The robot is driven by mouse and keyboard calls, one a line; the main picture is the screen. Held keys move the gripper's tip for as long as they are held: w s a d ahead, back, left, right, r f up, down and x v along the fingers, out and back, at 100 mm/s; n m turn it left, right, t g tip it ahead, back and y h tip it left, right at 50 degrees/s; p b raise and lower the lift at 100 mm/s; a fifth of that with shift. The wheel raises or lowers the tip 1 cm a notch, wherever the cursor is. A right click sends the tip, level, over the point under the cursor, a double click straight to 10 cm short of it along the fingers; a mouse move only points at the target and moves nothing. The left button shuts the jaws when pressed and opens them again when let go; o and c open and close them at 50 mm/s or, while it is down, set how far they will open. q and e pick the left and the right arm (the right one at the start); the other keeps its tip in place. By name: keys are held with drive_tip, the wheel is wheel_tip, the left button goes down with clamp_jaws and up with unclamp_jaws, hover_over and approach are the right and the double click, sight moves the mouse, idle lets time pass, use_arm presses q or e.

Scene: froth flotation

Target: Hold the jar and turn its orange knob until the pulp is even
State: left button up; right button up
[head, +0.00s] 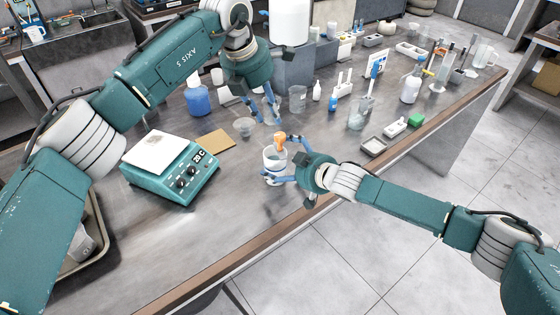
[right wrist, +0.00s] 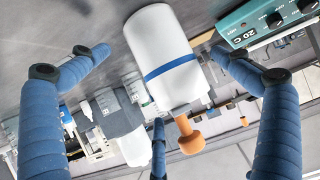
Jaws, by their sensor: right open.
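The jar (head: 275,164) stands on the table, a pale cylinder with its orange knob (head: 281,141) on top. In the right wrist view the jar (right wrist: 160,48) looks white with a blue band, upside down, with the orange knob (right wrist: 188,138) below it. My right gripper (head: 281,158) is open, its blue fingers spread on either side of the jar; in the right wrist view gaps show between them and the jar. My left gripper (head: 266,117) is above and behind the jar, fingers pointing down, apart and empty, clear of the knob.
A teal hotplate (head: 172,172) with a white top stands left of the jar, beside a brown mat (head: 215,140). A small glass cup (head: 244,127) and a beaker (head: 297,98) stand behind. The table's wooden edge (head: 245,258) is in front.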

sight(274, 159)
drive_tip(key=shift+x, duration=1.55)
drive_tip(key=c, duration=1.8)
